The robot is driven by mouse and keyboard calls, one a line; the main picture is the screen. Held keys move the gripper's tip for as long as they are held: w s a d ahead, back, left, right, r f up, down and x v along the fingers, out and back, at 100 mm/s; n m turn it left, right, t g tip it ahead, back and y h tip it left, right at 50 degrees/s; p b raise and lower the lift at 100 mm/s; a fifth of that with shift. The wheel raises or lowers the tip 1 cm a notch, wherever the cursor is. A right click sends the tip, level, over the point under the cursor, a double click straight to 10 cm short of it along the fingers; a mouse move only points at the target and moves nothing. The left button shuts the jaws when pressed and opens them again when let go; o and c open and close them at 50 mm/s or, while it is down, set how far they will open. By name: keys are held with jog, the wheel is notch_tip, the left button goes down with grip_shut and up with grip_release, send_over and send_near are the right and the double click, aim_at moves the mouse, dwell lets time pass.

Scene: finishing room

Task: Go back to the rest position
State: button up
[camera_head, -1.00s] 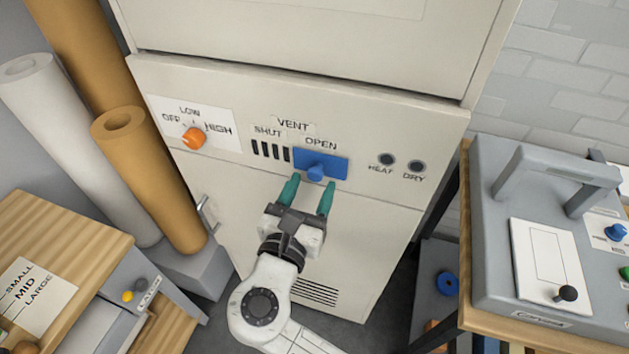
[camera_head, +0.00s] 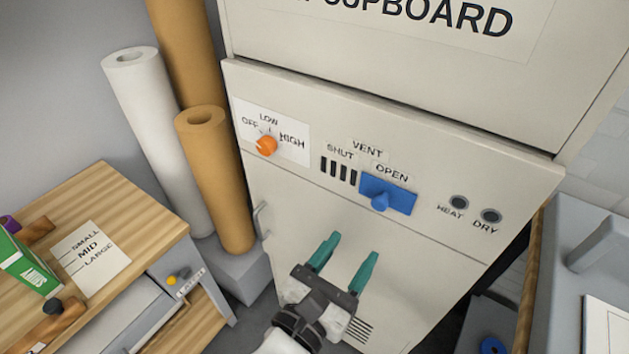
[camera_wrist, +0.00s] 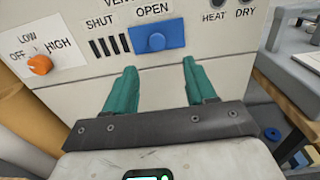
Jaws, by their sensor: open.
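My gripper (camera_head: 343,261) is open and empty, its two green fingers apart. It is in front of the cream cupboard, below the control panel and clear of it. The blue vent slider (camera_head: 388,194) is at the OPEN end, covering that side; dark slots show at the SHUT side. In the wrist view the vent slider (camera_wrist: 158,38) is beyond my fingertips (camera_wrist: 160,75), with a gap between. The orange knob (camera_head: 266,146) is beside the LOW and HIGH marks; its exact setting is hard to tell.
Paper rolls (camera_head: 215,180) stand left of the cupboard. A wooden bench (camera_head: 140,222) with a size card and a green box (camera_head: 24,262) is at the lower left. A grey machine (camera_head: 585,270) on a bench is at the right edge.

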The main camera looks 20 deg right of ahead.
jog(key=s+d+f+m+g+y, duration=0.3)
jog(key=d+f+m, duration=0.2)
jog(key=d+f, duration=0.15)
jog(key=s+d+f+m+g+y, duration=0.2)
jog(key=d+f+m+g, duration=0.1)
jog(key=d+f+m, duration=0.35)
jog(key=s+f+m+g+y, duration=0.3)
jog(key=s+f+m+y, duration=0.6)
jog(key=s+m, duration=0.3)
jog(key=shift+s+a+f+m+g, duration=0.2)
jog(key=shift+a+f+m+g, duration=0.1)
jog(key=shift+f+m, duration=0.7)
jog(key=shift+r, duration=0.2)
dwell(0.7)
